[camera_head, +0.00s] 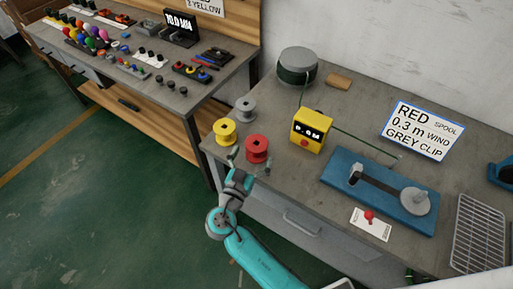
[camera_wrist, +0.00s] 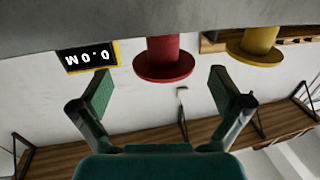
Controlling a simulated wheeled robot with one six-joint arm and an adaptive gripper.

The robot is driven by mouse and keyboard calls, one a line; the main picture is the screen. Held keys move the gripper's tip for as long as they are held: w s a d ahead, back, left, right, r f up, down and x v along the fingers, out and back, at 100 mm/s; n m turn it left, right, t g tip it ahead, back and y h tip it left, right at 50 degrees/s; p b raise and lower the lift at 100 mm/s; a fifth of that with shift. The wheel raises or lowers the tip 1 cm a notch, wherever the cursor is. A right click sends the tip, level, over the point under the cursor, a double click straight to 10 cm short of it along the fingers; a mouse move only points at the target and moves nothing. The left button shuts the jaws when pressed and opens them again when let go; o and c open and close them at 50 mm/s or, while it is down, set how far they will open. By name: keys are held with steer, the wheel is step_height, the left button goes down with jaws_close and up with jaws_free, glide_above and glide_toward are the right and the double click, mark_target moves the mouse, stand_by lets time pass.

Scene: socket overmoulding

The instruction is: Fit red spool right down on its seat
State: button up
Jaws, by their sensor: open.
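The red spool (camera_head: 257,148) stands upright on the grey bench near its front left edge. My gripper (camera_head: 246,166) is open and empty just in front of it. In the wrist view, which is upside down, the red spool (camera_wrist: 165,60) shows beyond and between the spread fingertips (camera_wrist: 161,82), with no visible contact. A blue fixture (camera_head: 365,199) lies to the right on the bench, with a grey round disc and upright pin (camera_head: 414,201) at its right end and a small post at its left. I cannot tell for certain which part is the seat.
A yellow spool (camera_head: 225,131) and a grey spool (camera_head: 246,108) stand close by. A yellow meter (camera_head: 311,130) reading 0.0M stands between the red spool and the fixture. A green cord runs from the drum (camera_head: 297,66) past the meter. A sign (camera_head: 422,130) stands behind the fixture.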

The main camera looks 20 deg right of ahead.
mark_target(257, 143)
steer(key=x, duration=0.4)
steer(key=shift+w+r, duration=0.2)
steer(key=shift+w, duration=0.1)
steer(key=c, duration=1.1)
steer(key=shift+c, duration=0.3)
steer(key=shift+r, duration=0.15)
